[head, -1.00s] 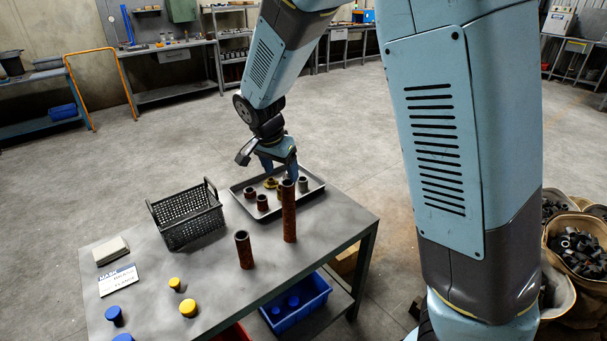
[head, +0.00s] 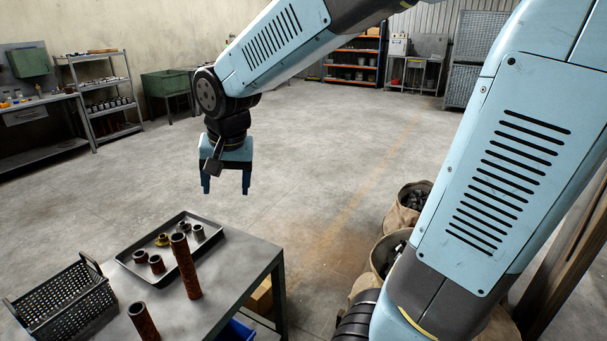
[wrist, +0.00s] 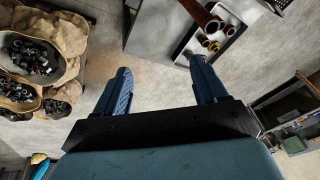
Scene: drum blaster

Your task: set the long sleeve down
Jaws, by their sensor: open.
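The long sleeve is a tall rusty brown tube (head: 187,268). It stands upright on the grey table (head: 235,285), just in front of the shallow metal tray (head: 137,272). A rusty tube that looks like it also shows at the top of the wrist view (wrist: 203,15). My gripper (head: 226,192) is open and empty. It hangs fingers down in the air beyond the tray, well apart from the sleeve. In the wrist view, nothing lies between its spread fingers (wrist: 159,66) but floor far below.
The tray holds several short sleeves and a yellow flanged piece (head: 162,240). A shorter rusty tube (head: 143,322) stands at the front. A black mesh basket (head: 62,300) is at the left. Sacks of dark parts (head: 408,205) stand on the floor at right.

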